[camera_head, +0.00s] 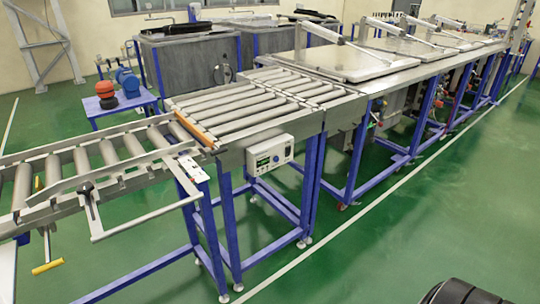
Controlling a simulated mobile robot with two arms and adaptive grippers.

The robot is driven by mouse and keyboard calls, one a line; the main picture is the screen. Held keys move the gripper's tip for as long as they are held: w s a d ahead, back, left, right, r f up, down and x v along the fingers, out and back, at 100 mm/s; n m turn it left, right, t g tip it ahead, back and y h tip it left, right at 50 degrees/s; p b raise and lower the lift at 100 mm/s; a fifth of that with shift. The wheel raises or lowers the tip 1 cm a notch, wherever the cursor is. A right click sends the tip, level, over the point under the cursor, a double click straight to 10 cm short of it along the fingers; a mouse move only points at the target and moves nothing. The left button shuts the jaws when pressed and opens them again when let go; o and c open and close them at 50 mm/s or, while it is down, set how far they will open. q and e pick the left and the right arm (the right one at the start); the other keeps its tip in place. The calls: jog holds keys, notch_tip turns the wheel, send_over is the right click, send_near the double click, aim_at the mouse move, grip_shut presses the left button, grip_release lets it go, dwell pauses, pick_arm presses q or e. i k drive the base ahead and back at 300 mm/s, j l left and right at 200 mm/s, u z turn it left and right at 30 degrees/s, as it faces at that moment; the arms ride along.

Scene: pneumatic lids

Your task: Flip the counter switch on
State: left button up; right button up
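A pale grey control box (270,154) hangs on the side of the roller conveyor frame, near the middle of the camera_head view. It has a small lit display on its left part and small knobs or buttons on its front. Which one is the counter switch, and its position, are too small to tell. Neither of my grippers shows in this view, and nothing touches the box.
The roller conveyor (245,103) stands on blue legs, with a lower roller section (80,170) and a protruding handle bar (150,215) at left. Lidded tanks (350,62) run to the back right.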

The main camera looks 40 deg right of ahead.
aim_at(288, 150)
jog(key=z, duration=1.35)
